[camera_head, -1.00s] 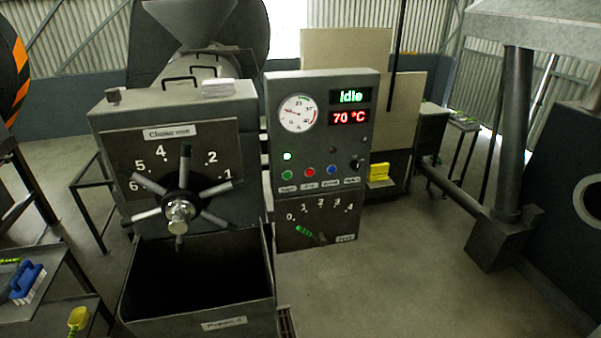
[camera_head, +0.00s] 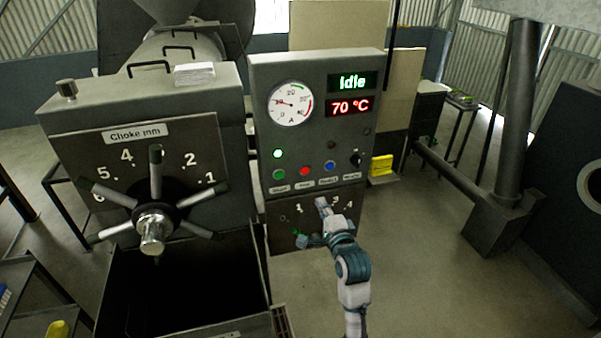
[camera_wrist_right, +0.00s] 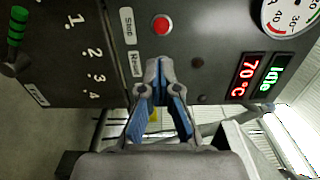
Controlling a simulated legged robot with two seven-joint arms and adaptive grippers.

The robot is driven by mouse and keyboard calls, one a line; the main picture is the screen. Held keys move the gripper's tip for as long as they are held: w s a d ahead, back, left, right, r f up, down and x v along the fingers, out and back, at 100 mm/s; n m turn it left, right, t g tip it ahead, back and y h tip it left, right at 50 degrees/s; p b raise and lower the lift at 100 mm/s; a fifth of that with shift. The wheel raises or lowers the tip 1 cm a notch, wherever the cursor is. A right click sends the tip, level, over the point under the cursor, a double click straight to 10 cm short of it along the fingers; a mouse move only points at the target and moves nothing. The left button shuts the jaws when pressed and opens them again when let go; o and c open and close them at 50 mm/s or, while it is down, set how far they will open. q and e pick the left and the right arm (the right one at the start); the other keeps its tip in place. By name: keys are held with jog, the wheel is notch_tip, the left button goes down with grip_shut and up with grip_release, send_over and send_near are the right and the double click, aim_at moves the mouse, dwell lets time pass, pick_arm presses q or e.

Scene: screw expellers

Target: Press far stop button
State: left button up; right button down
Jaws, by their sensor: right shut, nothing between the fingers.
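The red stop button (camera_head: 305,171) sits on the grey control panel (camera_head: 258,105), between a green button (camera_head: 279,174) and a blue button (camera_head: 330,166). It also shows in the right wrist view (camera_wrist_right: 162,25), at the top, beside a label. My right gripper (camera_head: 322,204) is in front of the panel's lower part, below the button row. In the right wrist view its fingertips (camera_wrist_right: 160,68) are together and empty, below the red button and apart from it in the picture. The gripper hides part of the lower dial scale. My left gripper is not in view.
The display (camera_head: 352,82) reads Idle and the lower one (camera_head: 350,107) 70 °C. A choke wheel (camera_head: 152,232) with several spokes stands left of the panel, above a dark open bin (camera_head: 190,290). A green lamp (camera_head: 278,153) is lit. Open floor lies to the right.

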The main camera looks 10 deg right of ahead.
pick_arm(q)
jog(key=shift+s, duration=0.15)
pick_arm(e)
jog(key=shift+s+r, duration=0.1)
jog(key=shift+s, duration=0.05)
pick_arm(q)
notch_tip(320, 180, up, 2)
jog(key=shift+p, duration=1)
pick_arm(e)
send_near(305, 171)
jog(key=w, duration=0.7)
jog(key=shift+w, duration=0.15)
